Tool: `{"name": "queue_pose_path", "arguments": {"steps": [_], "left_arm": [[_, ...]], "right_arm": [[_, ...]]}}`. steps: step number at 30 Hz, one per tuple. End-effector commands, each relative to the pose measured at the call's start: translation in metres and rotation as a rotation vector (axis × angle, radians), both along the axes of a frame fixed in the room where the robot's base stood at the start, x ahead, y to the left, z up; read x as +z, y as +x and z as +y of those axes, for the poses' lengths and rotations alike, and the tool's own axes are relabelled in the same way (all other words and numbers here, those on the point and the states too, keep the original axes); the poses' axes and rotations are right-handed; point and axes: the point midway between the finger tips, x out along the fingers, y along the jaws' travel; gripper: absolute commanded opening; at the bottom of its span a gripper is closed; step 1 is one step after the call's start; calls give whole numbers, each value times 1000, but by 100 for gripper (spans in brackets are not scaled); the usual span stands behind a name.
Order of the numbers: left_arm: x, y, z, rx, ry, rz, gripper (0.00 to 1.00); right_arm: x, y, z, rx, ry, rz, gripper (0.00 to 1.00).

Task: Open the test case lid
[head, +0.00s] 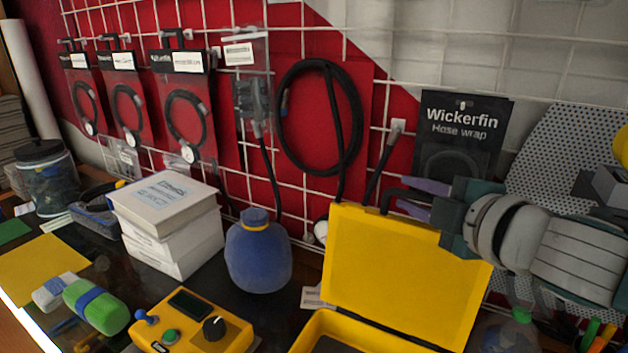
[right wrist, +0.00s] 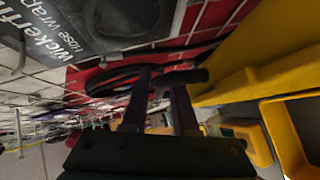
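The yellow test case (head: 310,338) stands at the bottom centre-right of the head view, cut off by the frame edge. Its lid (head: 400,270) is raised and stands roughly upright, leaning back towards the wall grid. A black handle (head: 388,197) sticks up at the lid's top edge. My right gripper (head: 408,197) reaches in from the right at that edge, its purple fingers either side of the handle. In the right wrist view the fingers (right wrist: 160,92) are apart, with a dark bar (right wrist: 185,77) near their tips and the yellow lid (right wrist: 255,65) to the right. My left gripper is not in view.
Behind the lid is a wall grid (head: 385,110) with hanging hoses and a Wickerfin pack (head: 460,115). Left of the case are a yellow meter box (head: 190,330), a blue round vessel (head: 258,262) and stacked white boxes (head: 170,230). Little bench is clear.

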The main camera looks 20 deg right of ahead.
Motion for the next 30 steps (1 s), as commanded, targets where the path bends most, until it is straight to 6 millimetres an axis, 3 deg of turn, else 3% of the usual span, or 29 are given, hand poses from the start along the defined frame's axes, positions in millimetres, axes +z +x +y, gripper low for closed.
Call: {"name": "queue_pose_path", "arguments": {"steps": [6, 16, 24, 30], "left_arm": [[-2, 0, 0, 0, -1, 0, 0], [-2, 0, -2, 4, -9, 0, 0], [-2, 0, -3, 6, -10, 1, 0], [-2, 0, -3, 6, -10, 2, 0]], "right_arm": [[-5, 20, -1, -1, 1, -1, 27], [-6, 23, -1, -1, 2, 0, 27], [-6, 23, -1, -1, 1, 1, 0], [-6, 23, -1, -1, 1, 1, 0]]}}
